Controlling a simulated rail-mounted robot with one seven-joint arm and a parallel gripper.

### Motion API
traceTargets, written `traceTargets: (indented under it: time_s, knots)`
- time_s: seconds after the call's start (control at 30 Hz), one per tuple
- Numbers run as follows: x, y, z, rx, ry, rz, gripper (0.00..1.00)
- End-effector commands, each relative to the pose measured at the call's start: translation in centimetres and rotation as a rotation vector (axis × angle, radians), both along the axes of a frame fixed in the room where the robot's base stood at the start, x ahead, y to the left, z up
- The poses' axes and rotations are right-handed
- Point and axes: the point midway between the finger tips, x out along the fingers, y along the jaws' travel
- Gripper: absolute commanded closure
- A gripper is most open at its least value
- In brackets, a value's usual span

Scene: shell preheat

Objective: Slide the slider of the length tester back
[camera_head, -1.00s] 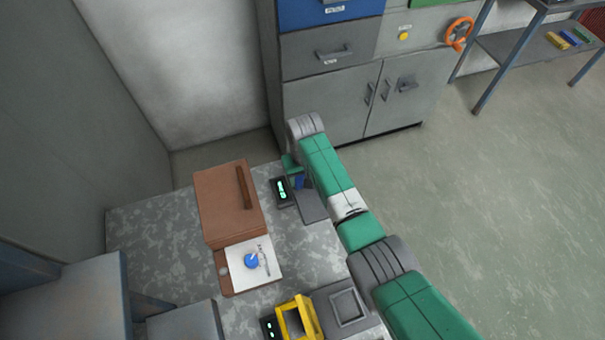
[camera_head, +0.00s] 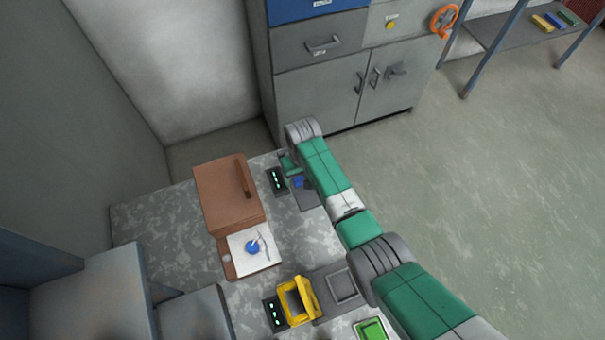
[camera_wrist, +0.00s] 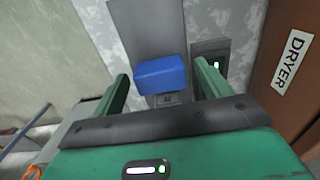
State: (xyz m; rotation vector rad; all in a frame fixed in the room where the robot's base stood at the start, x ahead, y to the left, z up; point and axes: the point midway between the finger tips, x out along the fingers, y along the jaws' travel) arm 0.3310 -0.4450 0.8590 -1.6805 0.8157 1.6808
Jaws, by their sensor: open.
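The length tester is a grey plate (camera_head: 307,198) near the far right edge of the table, with a blue block-shaped slider (camera_head: 299,182) on it. A small black display (camera_head: 276,181) with green marks stands to its left. In the wrist view the blue slider (camera_wrist: 162,75) lies between the two green fingers of my gripper (camera_wrist: 161,71). The fingers are spread, with a visible gap on each side of the slider. In the head view my gripper (camera_head: 290,164) is at the tester's far end, partly hidden by my arm.
A brown box (camera_head: 225,190) stands left of the tester; its side reads DRYER in the wrist view (camera_wrist: 292,62). A clipboard (camera_head: 232,270) with a blue item, a yellow frame device (camera_head: 284,291) and a green-topped item (camera_head: 370,328) are nearer. A grey cabinet (camera_head: 340,85) stands behind.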

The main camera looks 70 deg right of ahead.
Motion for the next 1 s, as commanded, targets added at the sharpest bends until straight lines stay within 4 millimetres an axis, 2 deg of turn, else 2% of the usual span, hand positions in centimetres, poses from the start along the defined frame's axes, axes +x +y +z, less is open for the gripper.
traceTargets:
  time_s: [0.1,0.33,0.5,1.0]
  knots:
    - [0.0,0.0,1.0,-0.001,-0.001,0.0,0.24]
    - [0.0,0.0,5.7,-0.002,-0.001,0.001,0.24]
    - [0.0,0.0,7.6,0.001,-0.001,0.001,0.24]
    - [0.0,0.0,7.8,0.0,0.0,0.0,0.24]
